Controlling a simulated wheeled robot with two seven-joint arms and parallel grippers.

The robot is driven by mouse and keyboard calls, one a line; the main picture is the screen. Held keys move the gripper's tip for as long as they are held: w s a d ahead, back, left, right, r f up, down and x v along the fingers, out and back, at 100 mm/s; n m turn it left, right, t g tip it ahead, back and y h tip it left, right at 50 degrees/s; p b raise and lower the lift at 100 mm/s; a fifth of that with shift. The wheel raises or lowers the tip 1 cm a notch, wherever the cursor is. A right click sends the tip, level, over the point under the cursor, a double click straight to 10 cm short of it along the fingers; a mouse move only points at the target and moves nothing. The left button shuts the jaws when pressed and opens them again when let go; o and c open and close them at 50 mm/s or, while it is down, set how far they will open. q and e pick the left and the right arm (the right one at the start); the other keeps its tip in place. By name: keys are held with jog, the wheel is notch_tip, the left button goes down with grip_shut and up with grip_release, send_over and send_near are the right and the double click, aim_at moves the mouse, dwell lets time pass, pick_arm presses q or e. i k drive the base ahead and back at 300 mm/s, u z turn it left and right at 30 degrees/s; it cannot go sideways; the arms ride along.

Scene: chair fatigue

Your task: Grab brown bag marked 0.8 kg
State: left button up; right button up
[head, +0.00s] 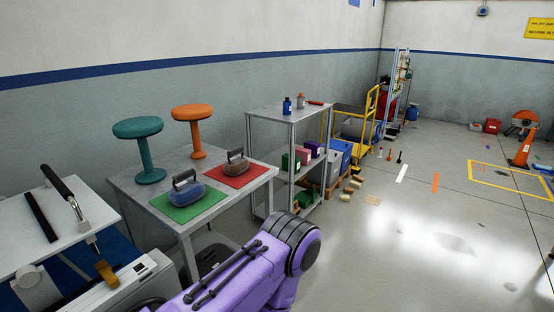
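A brown bag-like weight (237,166) with a dark handle on top sits on a red mat (246,176) on the grey metal table. A blue-grey weight (187,190) of the same shape sits on a green mat (180,208) to its left and nearer. The weights are apart from each other, and no marking on either can be read at this size. My purple arm shows at the bottom, in front of the table's lower right side. Neither of my grippers is in view.
A teal stool (140,128) and an orange stool (193,114) stand behind the mats. The grey table (257,188) has a nearby metal shelf (282,113) to its right. A white bench with a black-handled lever (65,190) is at the left. The floor at right is largely clear.

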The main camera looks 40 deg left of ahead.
aim_at(235, 165)
jog(key=u, duration=0.05)
jog(key=i, duration=0.9)
jog(key=u, duration=0.95)
jog(key=i, duration=0.8)
jog(key=u, duration=0.6)
